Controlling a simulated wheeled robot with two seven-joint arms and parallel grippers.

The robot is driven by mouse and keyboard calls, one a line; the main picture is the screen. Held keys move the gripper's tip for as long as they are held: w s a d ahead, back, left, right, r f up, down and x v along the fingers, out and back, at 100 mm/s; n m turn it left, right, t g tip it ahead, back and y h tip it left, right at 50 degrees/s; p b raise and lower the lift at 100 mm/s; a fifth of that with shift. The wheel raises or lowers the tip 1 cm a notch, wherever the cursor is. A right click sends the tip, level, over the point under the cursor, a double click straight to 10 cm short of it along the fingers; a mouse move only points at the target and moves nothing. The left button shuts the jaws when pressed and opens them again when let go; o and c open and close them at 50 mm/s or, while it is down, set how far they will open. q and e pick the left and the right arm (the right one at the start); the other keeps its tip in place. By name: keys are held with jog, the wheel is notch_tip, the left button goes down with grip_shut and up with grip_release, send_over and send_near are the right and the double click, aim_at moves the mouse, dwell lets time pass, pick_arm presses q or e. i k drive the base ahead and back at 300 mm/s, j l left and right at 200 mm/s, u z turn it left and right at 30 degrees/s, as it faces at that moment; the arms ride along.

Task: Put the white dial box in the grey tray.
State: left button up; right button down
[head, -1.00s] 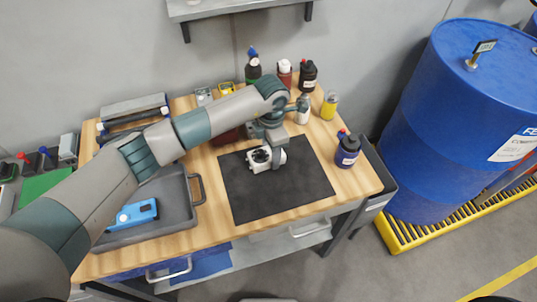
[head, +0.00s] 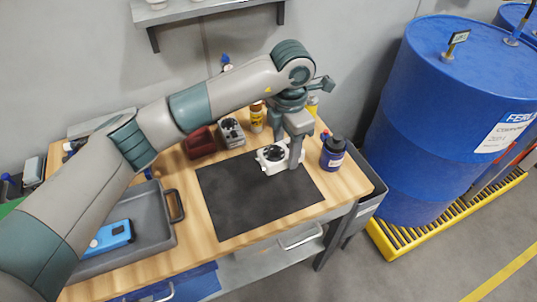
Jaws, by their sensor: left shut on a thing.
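The white dial box (head: 271,160) has a dark round dial on top and is over the back right part of the black mat. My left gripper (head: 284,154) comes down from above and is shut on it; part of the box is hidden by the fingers. I cannot tell whether the box touches the mat or is just above it. The grey tray (head: 165,235) lies at the left of the bench, with a handle on its right side and a blue device (head: 110,236) inside. My right gripper is not in view.
The black mat (head: 245,205) is otherwise bare. A dark bottle with a red and blue top (head: 332,154) stands close to the right. Blue drums (head: 430,120) stand beyond the bench.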

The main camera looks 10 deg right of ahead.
aim_at(149, 216)
jog(key=k+j+z, duration=0.25)
jog(key=k+j, duration=0.15)
jog(key=j, duration=0.25)
jog(key=k+j+z, duration=0.3)
jog(key=k+j, duration=0.15)
jog(key=j, duration=0.1)
